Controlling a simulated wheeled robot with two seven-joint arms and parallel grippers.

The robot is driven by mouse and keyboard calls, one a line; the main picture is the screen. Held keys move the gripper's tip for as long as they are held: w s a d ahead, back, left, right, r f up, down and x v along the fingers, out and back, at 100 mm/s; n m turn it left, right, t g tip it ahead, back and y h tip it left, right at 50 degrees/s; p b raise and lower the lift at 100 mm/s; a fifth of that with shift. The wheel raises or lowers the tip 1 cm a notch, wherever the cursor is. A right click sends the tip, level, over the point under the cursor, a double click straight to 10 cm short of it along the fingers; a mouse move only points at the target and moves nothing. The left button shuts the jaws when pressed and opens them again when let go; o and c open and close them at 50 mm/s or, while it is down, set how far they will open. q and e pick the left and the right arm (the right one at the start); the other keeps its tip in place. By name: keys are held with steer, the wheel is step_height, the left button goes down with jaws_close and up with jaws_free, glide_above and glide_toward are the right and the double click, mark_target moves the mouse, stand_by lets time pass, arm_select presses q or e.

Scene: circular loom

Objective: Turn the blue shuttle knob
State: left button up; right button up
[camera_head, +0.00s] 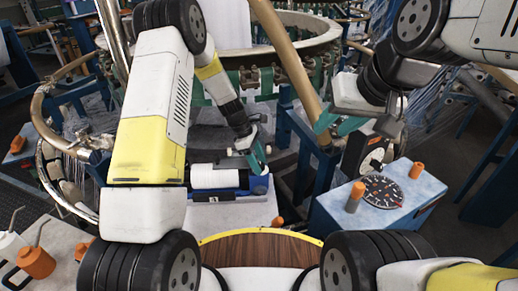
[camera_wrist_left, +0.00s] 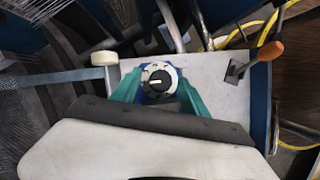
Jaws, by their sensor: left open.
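The blue shuttle (camera_head: 258,185) carries a white spool and lies on a pale block in the middle of the head view. Its knob (camera_wrist_left: 159,79) shows in the left wrist view as a black dial with a white marked ring, the white pointer line roughly level. My left gripper (camera_head: 256,158) is at the shuttle's right end. In the left wrist view its teal fingers (camera_wrist_left: 158,92) stand apart on either side of the knob; I cannot tell whether they touch it. In the head view the hand hides the knob. My right gripper (camera_head: 338,124) hangs empty, teal fingers apart.
A blue control box (camera_head: 330,208) with a black dial (camera_head: 382,191) and orange knobs stands at the right. The round loom frame (camera_head: 300,30) rises behind. An orange-handled lever (camera_wrist_left: 268,52) is right of the knob in the wrist view. Orange-and-white items (camera_head: 36,262) sit lower left.

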arm_select(q)
jaws_close()
steer(key=shift+m, duration=0.3)
steer(key=m+g, duration=0.1)
steer(key=m, duration=0.2)
steer(key=shift+w+d+g, duration=0.1)
steer(key=shift+g, duration=0.2)
steer(key=m+y, duration=0.1)
steer(key=m, duration=0.3)
steer(key=shift+g, duration=0.4)
steer(key=m+y, duration=0.1)
steer(key=m, duration=0.1)
steer(key=m+y, duration=0.1)
steer(key=m, duration=0.1)
steer(key=shift+w+d+m+g, duration=0.1)
steer(key=shift+d+m+g, duration=0.05)
steer(key=shift+m+g, duration=0.2)
steer(key=shift+d+m+g+y, duration=0.2)
steer(key=shift+m+y, duration=0.5)
steer(key=shift+m, duration=1.05)
steer(key=shift+a, duration=0.1)
